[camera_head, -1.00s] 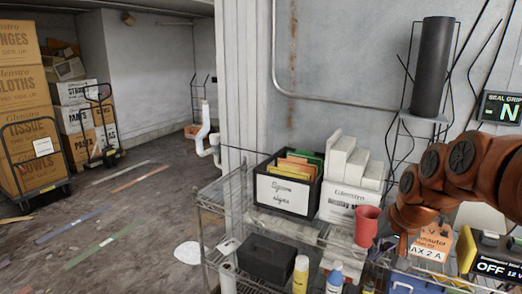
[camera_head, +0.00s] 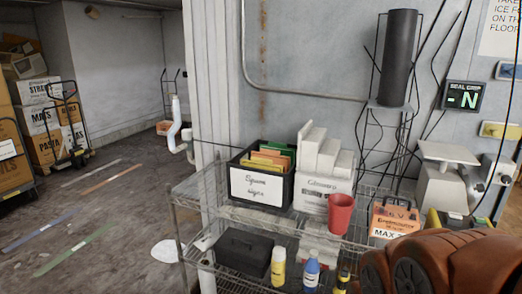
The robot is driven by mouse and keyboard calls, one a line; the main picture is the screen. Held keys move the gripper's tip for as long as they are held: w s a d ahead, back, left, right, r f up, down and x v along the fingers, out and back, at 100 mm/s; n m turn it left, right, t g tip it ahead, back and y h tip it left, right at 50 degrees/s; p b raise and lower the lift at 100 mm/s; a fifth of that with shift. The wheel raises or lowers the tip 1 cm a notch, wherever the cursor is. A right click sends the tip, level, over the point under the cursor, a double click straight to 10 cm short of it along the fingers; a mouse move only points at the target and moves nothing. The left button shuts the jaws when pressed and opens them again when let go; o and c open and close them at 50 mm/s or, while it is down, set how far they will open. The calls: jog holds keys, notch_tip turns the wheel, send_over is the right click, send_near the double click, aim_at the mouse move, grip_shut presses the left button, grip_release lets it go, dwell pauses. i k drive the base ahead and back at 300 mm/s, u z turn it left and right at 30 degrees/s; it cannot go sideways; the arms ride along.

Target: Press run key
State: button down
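No key marked "run" can be made out. A dark display box headed "SEAL GRIP" (camera_head: 463,96) hangs on the wall at right and shows "-N" in green. Below it, a grey device with a flat top plate (camera_head: 447,165) stands at the right end of the wire shelf. My orange-brown arm fills the lower right corner and covers what lies behind it there. My gripper is not in view, so its fingers and anything in them cannot be seen.
The wire shelf (camera_head: 240,215) carries a black file box (camera_head: 258,186), white cartons (camera_head: 316,190), a red cup (camera_head: 340,214) and an orange box (camera_head: 394,222). Bottles (camera_head: 311,268) and a black case (camera_head: 244,254) sit lower. Open floor lies left.

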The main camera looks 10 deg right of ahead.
aim_at(481, 220)
jog(key=z, duration=1.45)
